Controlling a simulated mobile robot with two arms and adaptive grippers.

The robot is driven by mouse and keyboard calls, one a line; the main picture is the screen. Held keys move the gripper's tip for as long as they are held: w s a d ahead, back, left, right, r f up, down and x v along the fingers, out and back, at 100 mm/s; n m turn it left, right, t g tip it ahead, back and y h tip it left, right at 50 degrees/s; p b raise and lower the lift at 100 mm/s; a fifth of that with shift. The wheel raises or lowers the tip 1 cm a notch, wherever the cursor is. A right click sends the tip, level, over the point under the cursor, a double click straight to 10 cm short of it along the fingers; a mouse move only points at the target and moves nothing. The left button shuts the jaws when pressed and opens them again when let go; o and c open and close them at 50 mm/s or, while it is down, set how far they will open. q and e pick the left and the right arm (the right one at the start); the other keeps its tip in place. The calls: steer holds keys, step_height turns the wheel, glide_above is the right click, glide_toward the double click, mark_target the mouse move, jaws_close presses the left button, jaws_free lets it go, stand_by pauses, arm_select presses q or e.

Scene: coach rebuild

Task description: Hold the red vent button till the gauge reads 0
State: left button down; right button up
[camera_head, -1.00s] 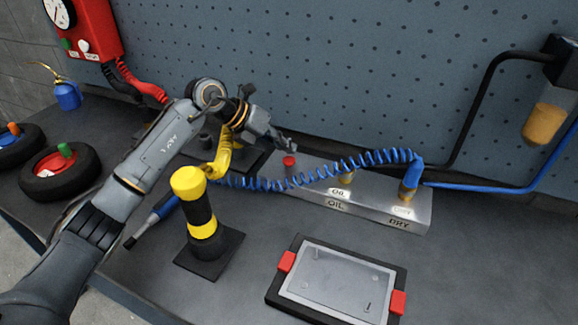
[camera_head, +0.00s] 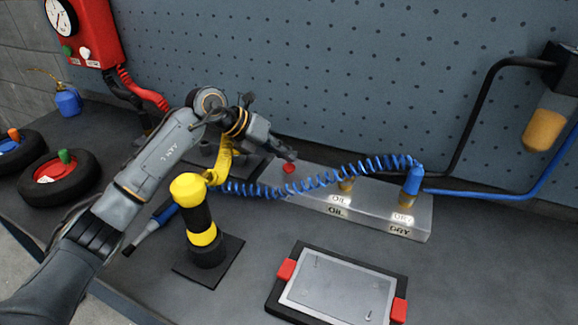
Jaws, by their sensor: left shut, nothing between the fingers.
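The red vent button (camera_head: 289,167) is on the left end of the metal block marked OIL and DRY (camera_head: 311,201). My left gripper (camera_head: 288,154) is shut and empty, reaching in from the left with its tips right at the button's upper edge. I cannot tell whether the tips touch or press it. The gauge (camera_head: 59,16) is a round white dial on the red box at the upper left. Its reading is too small to make out. My right gripper is out of view.
A coiled blue hose (camera_head: 320,178) runs in front of the button to the DRY fitting. A tray with red clips (camera_head: 338,285) lies at the front. Two small wheels (camera_head: 57,181) lie at the left.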

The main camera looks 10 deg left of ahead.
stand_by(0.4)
arm_select(q)
steer(key=shift+f, duration=0.1)
steer(key=shift+f, duration=0.3)
steer(key=shift+f+b, duration=0.15)
steer(key=shift+b, duration=0.15)
steer(key=shift+f, duration=0.35)
stand_by(0.4)
steer(key=shift+f, duration=0.1)
stand_by(1.5)
stand_by(1.9)
